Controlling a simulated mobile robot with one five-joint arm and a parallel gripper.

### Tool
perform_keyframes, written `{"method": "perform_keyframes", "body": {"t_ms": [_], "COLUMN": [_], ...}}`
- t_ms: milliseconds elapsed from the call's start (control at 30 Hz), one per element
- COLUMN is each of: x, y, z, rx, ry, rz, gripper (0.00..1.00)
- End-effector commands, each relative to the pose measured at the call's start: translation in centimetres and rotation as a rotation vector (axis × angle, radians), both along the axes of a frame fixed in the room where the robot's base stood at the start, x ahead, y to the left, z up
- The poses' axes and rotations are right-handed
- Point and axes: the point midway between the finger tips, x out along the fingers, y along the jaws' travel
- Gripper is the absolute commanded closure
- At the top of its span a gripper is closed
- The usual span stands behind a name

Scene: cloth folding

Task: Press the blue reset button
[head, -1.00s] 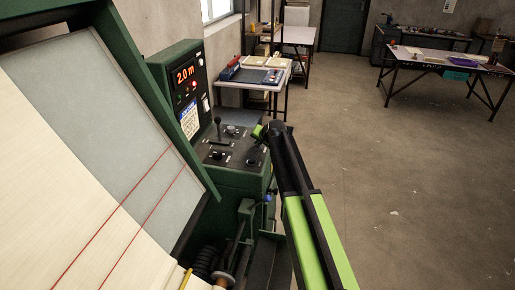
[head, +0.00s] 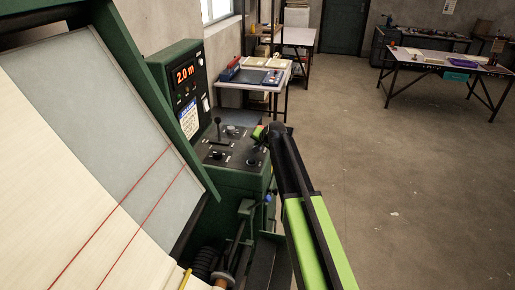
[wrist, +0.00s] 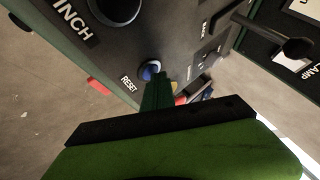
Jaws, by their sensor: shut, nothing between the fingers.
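The blue reset button (wrist: 151,70) sits in a pale ring on the dark control panel (wrist: 185,45), beside the word RESET, in the wrist view. My gripper (wrist: 157,84) is shut and empty. Its narrow green fingers point at the button, and their tips overlap its lower edge in the picture. I cannot tell whether they touch it. In the head view my gripper (head: 259,132) is over the right side of the panel (head: 228,160), and I cannot make out the reset button there.
A black lever (head: 218,127) and several knobs stand on the panel. A display (head: 186,73) reading 2.0 m rises behind it. A blue-knobbed lever (head: 267,198) is below. Open floor (head: 400,180) lies to the right.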

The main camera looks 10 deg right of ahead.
Motion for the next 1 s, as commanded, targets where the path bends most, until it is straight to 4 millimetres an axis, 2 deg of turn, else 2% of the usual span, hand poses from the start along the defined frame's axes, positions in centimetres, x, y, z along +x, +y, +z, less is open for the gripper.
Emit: {"method": "perform_keyframes", "body": {"t_ms": [167, 433, 800, 1000], "x": [0.0, 0.0, 0.0, 0.0], "y": [0.0, 0.0, 0.0, 0.0], "z": [0.2, 1.8, 1.9, 3.7], "rx": [0.0, 0.0, 0.0, 0.0], "ry": [0.001, 0.001, 0.0, 0.0], "rz": [0.001, 0.001, 0.0, 0.0], "gripper": [1.0, 1.0, 1.0, 1.0]}}
